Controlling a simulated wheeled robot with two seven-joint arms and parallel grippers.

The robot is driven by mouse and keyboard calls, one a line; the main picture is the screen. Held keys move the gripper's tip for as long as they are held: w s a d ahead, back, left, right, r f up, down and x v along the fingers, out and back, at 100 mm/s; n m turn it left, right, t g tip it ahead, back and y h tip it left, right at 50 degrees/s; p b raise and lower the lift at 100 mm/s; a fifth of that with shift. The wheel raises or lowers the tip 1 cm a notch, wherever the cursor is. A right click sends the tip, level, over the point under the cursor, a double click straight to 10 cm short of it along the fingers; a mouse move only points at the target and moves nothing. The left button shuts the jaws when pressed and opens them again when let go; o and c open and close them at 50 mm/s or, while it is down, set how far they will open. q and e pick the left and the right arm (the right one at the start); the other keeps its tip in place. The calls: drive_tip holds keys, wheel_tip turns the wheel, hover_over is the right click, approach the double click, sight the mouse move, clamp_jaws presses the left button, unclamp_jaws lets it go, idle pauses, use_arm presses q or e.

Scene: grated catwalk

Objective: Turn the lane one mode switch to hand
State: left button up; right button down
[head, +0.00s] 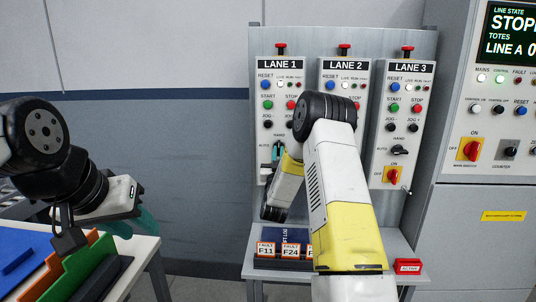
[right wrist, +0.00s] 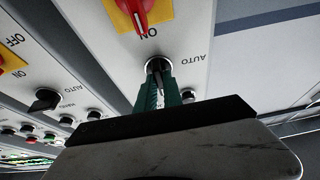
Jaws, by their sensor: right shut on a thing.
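The lane one panel (head: 281,105) is the leftmost of three upright control boxes in the head view. Its mode switch, a round black knob in a metal collar (right wrist: 157,64), shows in the right wrist view, which is upside down, beside an AUTO label. My right gripper (head: 277,152) is at this switch, its green fingers (right wrist: 158,88) shut on the knob. The fingers hide most of the knob, so I cannot tell where its pointer stands. My left gripper (head: 143,222) hangs at the lower left, away from the panels; its finger gap is unclear.
The lane two panel (head: 343,74) is partly behind my right arm. The lane three panel (head: 403,125) and a cabinet with a display (head: 511,34) stand to the right. A red-and-yellow switch (right wrist: 140,12) sits close to the gripped knob.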

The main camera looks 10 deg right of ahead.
drive_tip(key=c, duration=1.5)
unclamp_jaws()
drive_tip(key=v, duration=0.8)
drive_tip(key=shift+w, duration=0.1)
drive_tip(key=s+a+r+n+g+y, duration=0.1)
drive_tip(key=s+a+r+g+y, duration=0.15)
drive_tip(key=r, duration=0.25)
drive_tip(key=s+a+r+n+g+y, duration=0.1)
drive_tip(key=s+a+r+g+y, duration=0.1)
drive_tip(key=r+g+y, duration=0.25)
drive_tip(key=s+g, duration=0.3)
drive_tip(key=s, duration=0.7)
drive_tip(key=s+a+n+g+y, duration=0.1)
drive_tip(key=s+g, duration=0.1)
drive_tip(key=s, duration=0.9)
drive_tip(key=s+n+g, duration=0.1)
drive_tip(key=s+g, duration=0.2)
drive_tip(key=s, duration=0.8)
drive_tip(key=shift+s+a+f+g, duration=0.2)
drive_tip(key=shift+s+f+g, duration=0.1)
drive_tip(key=shift+f, duration=0.1)
